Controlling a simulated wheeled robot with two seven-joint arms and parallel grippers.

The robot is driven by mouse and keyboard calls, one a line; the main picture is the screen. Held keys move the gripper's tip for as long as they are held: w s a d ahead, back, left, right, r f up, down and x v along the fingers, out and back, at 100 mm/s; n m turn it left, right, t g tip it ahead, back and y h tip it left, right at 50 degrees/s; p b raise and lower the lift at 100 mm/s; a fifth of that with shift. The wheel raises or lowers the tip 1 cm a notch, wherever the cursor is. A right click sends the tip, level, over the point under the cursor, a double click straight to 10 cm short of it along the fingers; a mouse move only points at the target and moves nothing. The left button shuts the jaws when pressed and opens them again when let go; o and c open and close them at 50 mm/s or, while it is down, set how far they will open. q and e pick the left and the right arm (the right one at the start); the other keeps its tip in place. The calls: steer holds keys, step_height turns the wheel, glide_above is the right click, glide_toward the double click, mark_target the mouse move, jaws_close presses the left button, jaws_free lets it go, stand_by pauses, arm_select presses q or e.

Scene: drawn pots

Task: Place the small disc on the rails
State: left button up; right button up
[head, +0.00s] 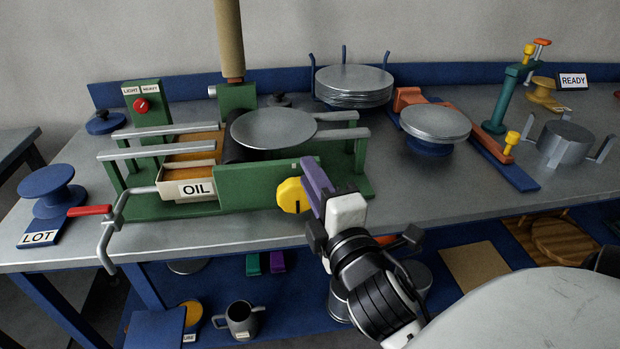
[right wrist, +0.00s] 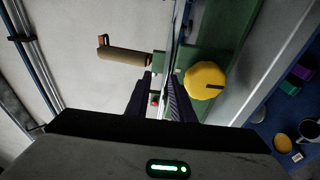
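A thin grey disc (head: 273,128) lies level across the middle of the silver rails (head: 335,134) of the green press. A second grey disc (head: 435,121), which looks a little smaller, sits on a blue stand (head: 428,147). My right gripper (head: 311,168) is at the press's front edge, just below and right of the first disc's near rim. In the right wrist view its two dark fingers (right wrist: 158,92) stand apart. A thin edge, probably the disc's, shows by the right finger; I cannot tell if they touch. My left gripper is in neither view.
The press carries a yellow knob (head: 292,195), an OIL drawer (head: 187,186) and a red-handled crank (head: 105,225). A brown upright cylinder (head: 229,40) stands behind. A disc stack (head: 353,84) is at the back. An empty blue spool (head: 47,189) stands far left.

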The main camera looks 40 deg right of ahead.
steer(key=s+a+f+m+g+y, duration=0.1)
steer(key=a+f+m+g+y, duration=0.2)
steer(key=f, duration=0.8)
steer(key=s+a+f+m+g+y, duration=0.1)
steer(key=a+f+y, duration=0.2)
steer(key=a+f, duration=0.55)
steer(key=s+a+f+m+g+y, duration=0.1)
steer(key=s+f+m+g, duration=0.1)
steer(key=s+f, duration=0.4)
steer(key=s+a+f+m+g+y, duration=0.2)
steer(key=s+f+m, duration=0.3)
steer(key=f, duration=0.8)
steer(key=shift+s+a, duration=0.25)
steer(key=shift+s, duration=0.4)
steer(key=shift+w, duration=0.1)
